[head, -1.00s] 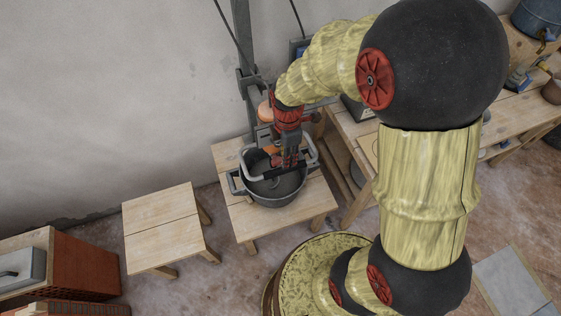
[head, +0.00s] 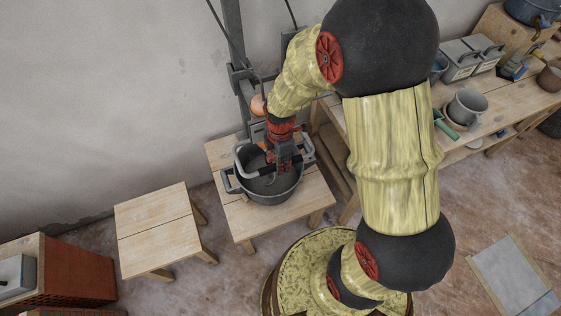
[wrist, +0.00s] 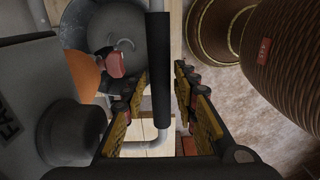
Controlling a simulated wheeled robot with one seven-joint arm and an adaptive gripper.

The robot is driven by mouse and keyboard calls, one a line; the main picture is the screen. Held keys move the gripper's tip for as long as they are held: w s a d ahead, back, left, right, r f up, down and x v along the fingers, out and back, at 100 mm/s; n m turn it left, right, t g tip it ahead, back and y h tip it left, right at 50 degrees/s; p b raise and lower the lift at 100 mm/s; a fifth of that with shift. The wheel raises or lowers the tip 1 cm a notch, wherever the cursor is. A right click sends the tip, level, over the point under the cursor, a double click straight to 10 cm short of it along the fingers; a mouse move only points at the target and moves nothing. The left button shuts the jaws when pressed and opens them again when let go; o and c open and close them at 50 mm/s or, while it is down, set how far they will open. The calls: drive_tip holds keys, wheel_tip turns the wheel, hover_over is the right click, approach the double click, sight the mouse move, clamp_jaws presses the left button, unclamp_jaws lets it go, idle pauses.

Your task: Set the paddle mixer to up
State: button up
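The paddle mixer has an orange and grey body and a grey tubular handle with a black grip bar. It hangs on a grey upright post (head: 234,48) by the wall. In the wrist view the black grip bar (wrist: 160,75) lies between the fingers of my gripper (wrist: 162,72), with gaps on both sides. My gripper is open. In the head view my gripper (head: 284,167) points down over a dark two-handled tub (head: 265,196), at the handle. The tub stands on a wooden stool (head: 308,205). The paddle inside the tub is only partly visible; my arm hides part of the mixer.
An empty wooden stool (head: 158,230) stands left of the tub's stool. Brick stacks (head: 75,268) are at lower left. On the right a workbench (head: 500,108) holds a grey mug (head: 466,106), boxes and tools. A grey slab (head: 515,275) lies on the floor.

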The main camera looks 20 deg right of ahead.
clamp_jaws()
idle(0.8)
